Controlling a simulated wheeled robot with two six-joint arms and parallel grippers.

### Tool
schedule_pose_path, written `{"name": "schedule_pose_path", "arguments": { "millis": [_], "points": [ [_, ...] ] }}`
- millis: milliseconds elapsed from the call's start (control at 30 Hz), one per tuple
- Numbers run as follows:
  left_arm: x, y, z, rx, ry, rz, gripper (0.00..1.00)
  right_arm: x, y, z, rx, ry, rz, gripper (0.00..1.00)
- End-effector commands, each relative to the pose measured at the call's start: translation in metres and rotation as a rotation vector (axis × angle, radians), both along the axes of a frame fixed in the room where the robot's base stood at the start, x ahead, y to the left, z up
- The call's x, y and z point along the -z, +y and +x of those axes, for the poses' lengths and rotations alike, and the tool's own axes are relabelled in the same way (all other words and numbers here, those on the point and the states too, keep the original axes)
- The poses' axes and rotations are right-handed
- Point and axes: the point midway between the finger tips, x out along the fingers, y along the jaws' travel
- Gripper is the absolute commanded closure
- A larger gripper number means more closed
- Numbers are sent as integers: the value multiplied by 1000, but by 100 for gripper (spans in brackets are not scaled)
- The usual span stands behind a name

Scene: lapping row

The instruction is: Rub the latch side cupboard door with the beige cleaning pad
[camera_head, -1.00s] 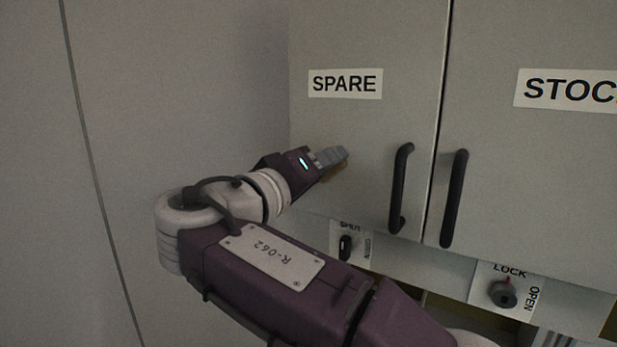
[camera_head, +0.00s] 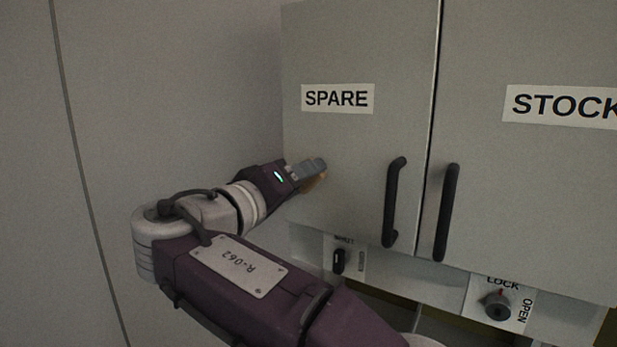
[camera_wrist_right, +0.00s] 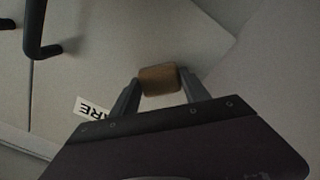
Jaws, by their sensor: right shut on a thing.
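My right gripper (camera_head: 312,171) is shut on the beige cleaning pad (camera_head: 316,182), which mostly hides behind the fingers in the head view. In the right wrist view the pad (camera_wrist_right: 159,79) shows as a tan-brown block between the two fingertips (camera_wrist_right: 158,88). The pad is at the lower left part of the grey cupboard door labelled SPARE (camera_head: 345,45), left of its black handle (camera_head: 394,202). I cannot tell whether it touches the door. The right-hand door, labelled STOCK (camera_head: 540,60), is beside it. Both doors look shut. My left gripper is not in view.
A black knob (camera_head: 339,261) on a labelled plate sits below the SPARE door. A round lock (camera_head: 497,306) marked LOCK and OPEN sits below the STOCK door. The STOCK door's black handle (camera_head: 447,212) stands out too. A plain grey wall (camera_head: 170,90) is at the left.

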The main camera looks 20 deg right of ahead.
Motion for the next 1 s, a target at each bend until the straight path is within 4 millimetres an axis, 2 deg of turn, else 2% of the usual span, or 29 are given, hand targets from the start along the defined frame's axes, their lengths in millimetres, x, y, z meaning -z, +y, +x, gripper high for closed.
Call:
{"name": "schedule_pose_path", "arguments": {
  "millis": [333, 500, 767, 1000],
  "points": [
    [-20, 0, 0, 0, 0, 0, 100, -3, 17, 25, 0, 2, -1, 79],
    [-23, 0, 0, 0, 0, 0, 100, -1, 21, 31, 0, 0, 0, 79],
    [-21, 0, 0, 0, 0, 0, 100, 1, 22, 30, 0, 0, 0, 79],
    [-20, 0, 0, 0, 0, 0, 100, 1, 45, 14, -3, 0, 0, 79]
  ]
}}
